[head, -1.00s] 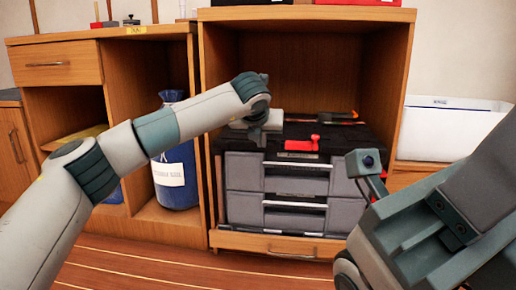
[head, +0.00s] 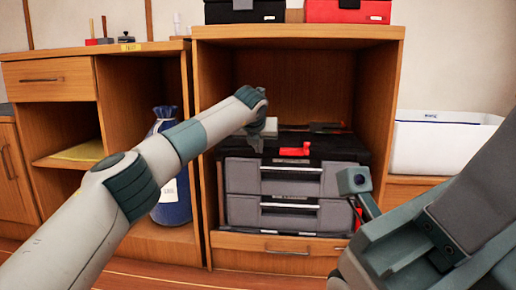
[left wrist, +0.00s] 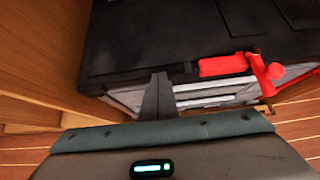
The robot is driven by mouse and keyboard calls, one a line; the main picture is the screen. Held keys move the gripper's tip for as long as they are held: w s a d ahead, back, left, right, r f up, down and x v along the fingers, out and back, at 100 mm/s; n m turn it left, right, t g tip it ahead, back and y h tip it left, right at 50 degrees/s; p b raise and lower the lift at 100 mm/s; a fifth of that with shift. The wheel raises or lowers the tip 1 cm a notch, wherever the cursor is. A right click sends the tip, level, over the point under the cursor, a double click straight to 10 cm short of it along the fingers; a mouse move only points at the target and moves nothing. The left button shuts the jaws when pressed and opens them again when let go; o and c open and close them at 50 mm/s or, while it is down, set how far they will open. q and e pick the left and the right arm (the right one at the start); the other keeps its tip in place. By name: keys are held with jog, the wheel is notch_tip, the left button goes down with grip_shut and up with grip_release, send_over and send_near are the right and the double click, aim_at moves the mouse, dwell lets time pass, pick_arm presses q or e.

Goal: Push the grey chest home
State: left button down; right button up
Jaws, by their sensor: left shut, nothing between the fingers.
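The grey chest (head: 270,179) has two grey drawer fronts with pale handles, a black top and a red catch. It stands on the low shelf of an open wooden cabinet bay, its front near the shelf edge. Its black top also shows in the left wrist view (left wrist: 150,45). My left gripper (left wrist: 158,85) is shut and empty, its fingers at the chest's upper front edge, left of the red catch. I cannot tell whether they touch it.
The cabinet's left side wall (head: 206,150) is close beside the chest. A blue sack (head: 172,195) stands in the bay to the left. A white bin (head: 440,145) is at right. Black (head: 245,11) and red (head: 347,11) cases sit on top.

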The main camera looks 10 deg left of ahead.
pick_arm(q)
jog(key=shift+s+f, duration=0.1)
jog(key=shift+f, duration=0.05)
dwell(0.3)
jog(key=s+f+v, duration=0.1)
jog(key=v, duration=1.2)
jog(key=shift+s+f, duration=0.3)
jog(key=shift+f, duration=0.05)
